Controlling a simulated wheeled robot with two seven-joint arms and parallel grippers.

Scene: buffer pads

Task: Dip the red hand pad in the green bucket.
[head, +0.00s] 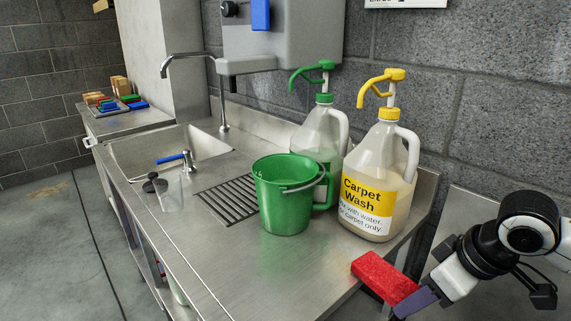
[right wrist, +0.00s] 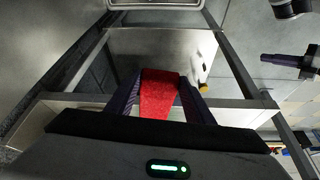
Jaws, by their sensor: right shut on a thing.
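The green bucket (head: 285,205) stands upright on the steel counter, its wire handle resting on the right side of the rim. The red hand pad (head: 385,276) is in my right gripper (head: 415,302), off to the right of the bucket and apart from it. In the right wrist view the red pad (right wrist: 160,95) sits between the two dark fingers, which are shut on it. A dark purple part at the right edge of the right wrist view looks like my left gripper (right wrist: 285,60); its jaws cannot be made out. The bucket's inside is mostly hidden.
A second jug (head: 320,135) with a green pump stands behind the bucket. The sink (head: 130,150) with a tap is at left. The counter front of the bucket is clear.

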